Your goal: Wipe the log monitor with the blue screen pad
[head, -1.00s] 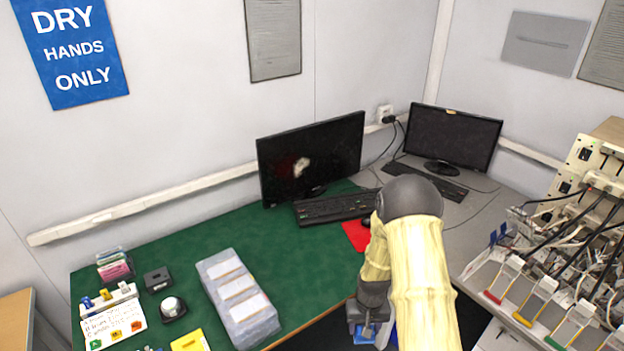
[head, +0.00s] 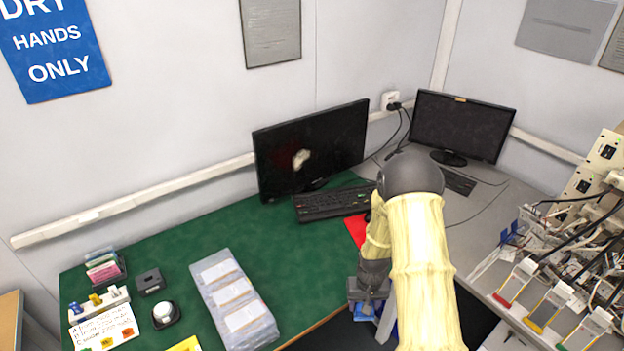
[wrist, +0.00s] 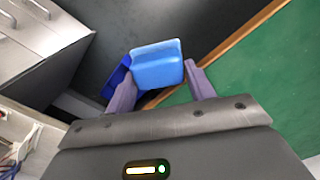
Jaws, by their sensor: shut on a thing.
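My gripper (head: 369,292) hangs low in front of the desk's front edge. In the wrist view my gripper (wrist: 160,78) is shut on the blue screen pad (wrist: 157,62), which sits between its two fingers. The pad (head: 366,313) shows only in part under my gripper in the head view. A dark monitor (head: 285,160) with a pale smudge on its screen stands at the back of the green mat. A second dark monitor (head: 460,125) with a small tag on its top edge stands to the right. No label tells which is the log monitor.
A keyboard (head: 335,204) lies before the smudged monitor, and a red mat (head: 355,230) is partly hidden by my arm. A clear box (head: 235,300) stands on the green mat (head: 290,260). A wired rack (head: 570,250) is at the right. Open mat lies between box and keyboard.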

